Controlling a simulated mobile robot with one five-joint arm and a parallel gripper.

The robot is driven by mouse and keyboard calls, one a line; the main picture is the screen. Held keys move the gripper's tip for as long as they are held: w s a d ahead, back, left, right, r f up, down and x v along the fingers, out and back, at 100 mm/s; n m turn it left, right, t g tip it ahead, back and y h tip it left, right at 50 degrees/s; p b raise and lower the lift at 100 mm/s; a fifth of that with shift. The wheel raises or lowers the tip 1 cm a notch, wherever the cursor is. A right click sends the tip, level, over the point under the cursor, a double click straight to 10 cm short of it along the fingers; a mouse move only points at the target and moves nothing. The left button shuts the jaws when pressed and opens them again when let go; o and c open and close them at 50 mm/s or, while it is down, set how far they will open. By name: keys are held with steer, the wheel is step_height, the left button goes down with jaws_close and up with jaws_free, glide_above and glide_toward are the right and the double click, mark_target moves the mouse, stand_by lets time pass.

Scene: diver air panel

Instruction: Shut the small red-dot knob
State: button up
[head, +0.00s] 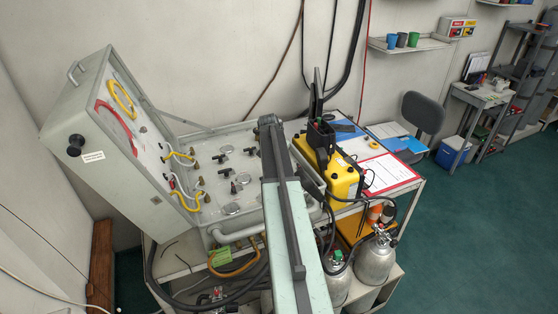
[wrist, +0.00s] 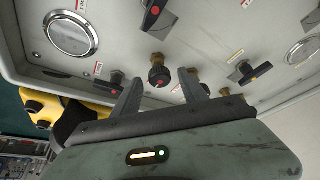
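In the wrist view a small round dark knob (wrist: 158,74) with a red dot on its face sits on a brass stem on the grey panel (wrist: 205,35). My gripper (wrist: 163,82) is open, with one finger on each side of this knob in the picture. I see no finger touching it, and the depth between them is hard to judge. In the head view my arm covers part of the panel, and I cannot make out the gripper or this knob there.
A larger black handle with a red dot (wrist: 155,11) is above the knob. A black handle with an orange dot (wrist: 254,71) is to the right. A round gauge (wrist: 71,33) is at left. A yellow case (head: 342,182) stands right of the panel in the head view.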

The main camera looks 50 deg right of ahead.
steer(key=p+v, duration=0.7)
steer(key=shift+a+r, duration=0.15)
steer(key=shift+r, duration=0.2)
